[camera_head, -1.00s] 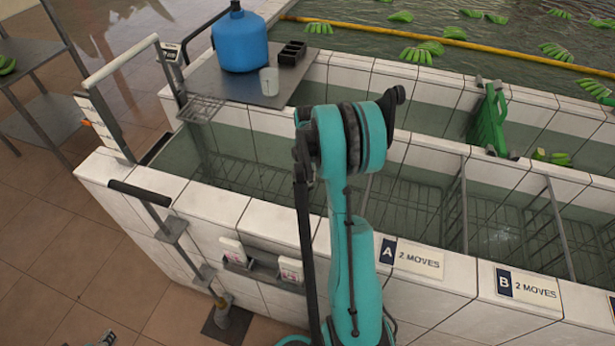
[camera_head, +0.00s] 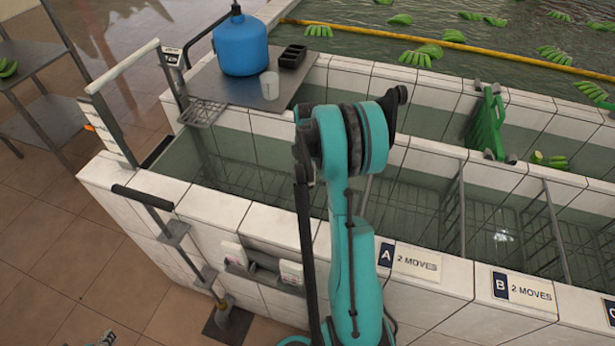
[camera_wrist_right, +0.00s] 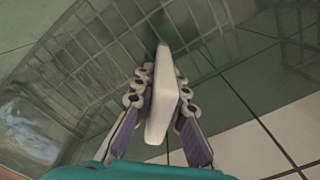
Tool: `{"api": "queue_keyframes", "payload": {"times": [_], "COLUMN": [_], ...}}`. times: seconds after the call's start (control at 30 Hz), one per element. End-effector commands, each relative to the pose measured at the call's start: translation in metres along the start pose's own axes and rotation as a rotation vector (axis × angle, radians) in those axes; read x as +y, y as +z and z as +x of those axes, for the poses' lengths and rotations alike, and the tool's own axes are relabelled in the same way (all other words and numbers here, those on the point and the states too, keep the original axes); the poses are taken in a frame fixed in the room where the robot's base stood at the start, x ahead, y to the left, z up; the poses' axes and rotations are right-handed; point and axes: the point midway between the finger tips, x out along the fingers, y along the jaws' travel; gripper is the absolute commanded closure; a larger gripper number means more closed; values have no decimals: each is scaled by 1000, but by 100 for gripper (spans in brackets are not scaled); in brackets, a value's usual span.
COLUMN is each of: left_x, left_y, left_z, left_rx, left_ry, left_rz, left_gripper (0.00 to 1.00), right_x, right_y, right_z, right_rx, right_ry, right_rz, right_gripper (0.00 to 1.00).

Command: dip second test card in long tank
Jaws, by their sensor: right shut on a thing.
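The long tank (camera_head: 240,175) is a white-tiled trough with water and wire racks in it, running across the head view. My right arm stands in front of it and hides its gripper there. In the right wrist view my right gripper (camera_wrist_right: 163,100) is shut on a white test card (camera_wrist_right: 163,95), seen nearly edge-on above the tank's wire racks (camera_wrist_right: 100,50). I cannot tell whether the card touches the water. A small grey piece at the bottom left edge may be my left gripper (camera_head: 105,339).
A blue jug (camera_head: 240,45), a clear cup (camera_head: 270,86) and a black tray (camera_head: 292,56) stand on a metal shelf behind the tank's left end. Signs A (camera_head: 410,260) and B (camera_head: 522,290) mark the near rim.

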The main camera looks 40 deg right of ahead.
Motion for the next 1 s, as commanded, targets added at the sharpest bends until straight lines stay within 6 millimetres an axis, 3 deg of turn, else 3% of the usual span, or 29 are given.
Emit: {"api": "queue_keyframes", "payload": {"times": [0.1,1.0], "left_x": [0,0], "left_y": [-9,-53], "left_z": [-12,-74], "left_rx": [0,0], "left_ry": [0,0], "left_rz": [0,0], "left_gripper": [60,60], "right_x": [0,0], "right_y": [0,0], "right_z": [-20,-133], "right_rx": [0,0], "right_ry": [0,0], "right_rz": [0,0], "right_gripper": [100,100]}}
